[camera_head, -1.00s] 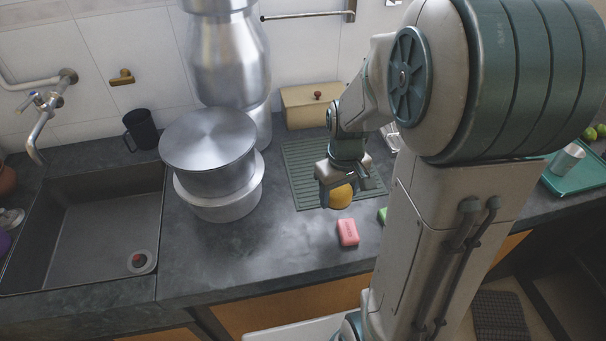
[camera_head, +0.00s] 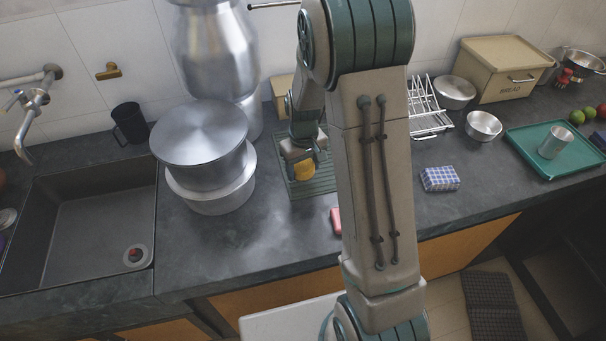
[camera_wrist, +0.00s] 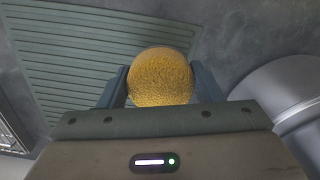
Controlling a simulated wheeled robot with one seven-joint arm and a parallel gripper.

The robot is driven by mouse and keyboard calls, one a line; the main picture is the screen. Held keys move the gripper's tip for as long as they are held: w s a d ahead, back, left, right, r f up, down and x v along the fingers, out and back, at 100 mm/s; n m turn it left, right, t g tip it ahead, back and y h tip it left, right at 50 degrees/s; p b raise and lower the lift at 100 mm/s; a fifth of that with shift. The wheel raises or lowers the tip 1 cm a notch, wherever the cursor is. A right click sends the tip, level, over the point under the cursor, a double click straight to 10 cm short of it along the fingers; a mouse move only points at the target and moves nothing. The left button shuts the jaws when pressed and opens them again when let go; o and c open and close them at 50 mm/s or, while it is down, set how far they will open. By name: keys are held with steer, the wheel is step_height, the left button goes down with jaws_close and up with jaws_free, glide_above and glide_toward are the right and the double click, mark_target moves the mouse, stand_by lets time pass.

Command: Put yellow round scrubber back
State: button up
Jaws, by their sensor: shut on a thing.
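The yellow round scrubber (camera_wrist: 160,78) is held between the two fingers of my gripper (camera_wrist: 160,90), which is shut on it. In the head view the scrubber (camera_head: 304,169) shows below my gripper (camera_head: 303,160), partly covered by a finger. A green ribbed mat (camera_head: 322,184) lies on the counter beneath or just behind them, and it also shows in the wrist view (camera_wrist: 75,55). I cannot tell whether the scrubber touches the mat. My arm hides part of the mat.
Stacked steel pots (camera_head: 203,135) stand left of my gripper, beside the sink (camera_head: 90,225). A pink block (camera_head: 336,220) lies in front, half hidden by my arm. A wire rack (camera_head: 428,108), a blue checked bundle (camera_head: 440,178) and a green tray (camera_head: 530,140) are right.

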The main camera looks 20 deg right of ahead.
mark_target(303, 184)
steer(key=shift+f+p, duration=0.3)
steer(key=shift+f, duration=1.75)
steer(key=shift+f, duration=0.15)
steer(key=o, duration=0.9)
